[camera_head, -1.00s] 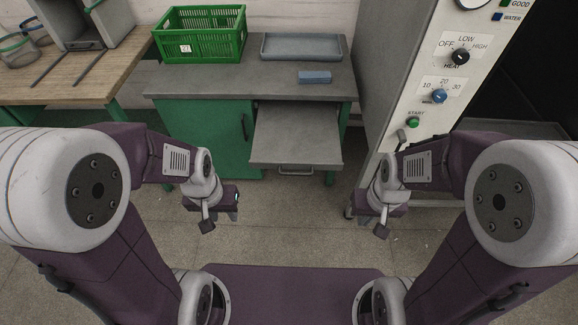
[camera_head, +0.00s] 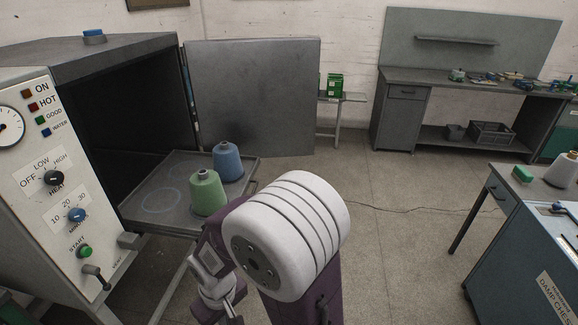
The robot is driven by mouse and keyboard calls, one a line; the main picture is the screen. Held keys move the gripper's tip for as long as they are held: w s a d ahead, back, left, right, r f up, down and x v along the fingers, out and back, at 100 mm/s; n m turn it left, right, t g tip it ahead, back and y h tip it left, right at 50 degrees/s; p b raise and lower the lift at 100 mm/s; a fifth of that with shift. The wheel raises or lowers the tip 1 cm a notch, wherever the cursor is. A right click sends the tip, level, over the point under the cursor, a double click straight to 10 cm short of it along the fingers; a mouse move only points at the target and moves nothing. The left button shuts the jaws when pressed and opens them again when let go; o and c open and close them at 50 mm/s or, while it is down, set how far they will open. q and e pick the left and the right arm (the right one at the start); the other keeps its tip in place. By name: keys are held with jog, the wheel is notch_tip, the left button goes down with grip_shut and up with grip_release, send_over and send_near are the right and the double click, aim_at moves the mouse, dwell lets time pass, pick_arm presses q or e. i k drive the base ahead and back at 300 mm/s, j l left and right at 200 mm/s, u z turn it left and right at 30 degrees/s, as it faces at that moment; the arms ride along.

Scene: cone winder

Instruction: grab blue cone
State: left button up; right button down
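The blue cone (camera_head: 228,161) stands upright on the grey pull-out tray (camera_head: 168,222) of the cabinet at left, near the tray's far right corner. A green cone (camera_head: 208,193) stands in front of it, nearer to me, and overlaps its lower left edge in the picture. My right gripper (camera_head: 222,314) is at the bottom of the picture, below and in front of the tray, apart from both cones. Its fingers are partly cut off by the frame edge, so whether it is open or shut is unclear. My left gripper is out of view.
The cabinet's control panel (camera_head: 55,185) with knobs is at left, and its open door (camera_head: 258,97) stands behind the tray. A workbench (camera_head: 440,80) is at the back right. A blue-grey chest (camera_head: 540,265) stands at right.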

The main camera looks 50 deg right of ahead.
aim_at(226, 161)
jog(key=z, duration=1.2)
jog(key=i+l, duration=0.05)
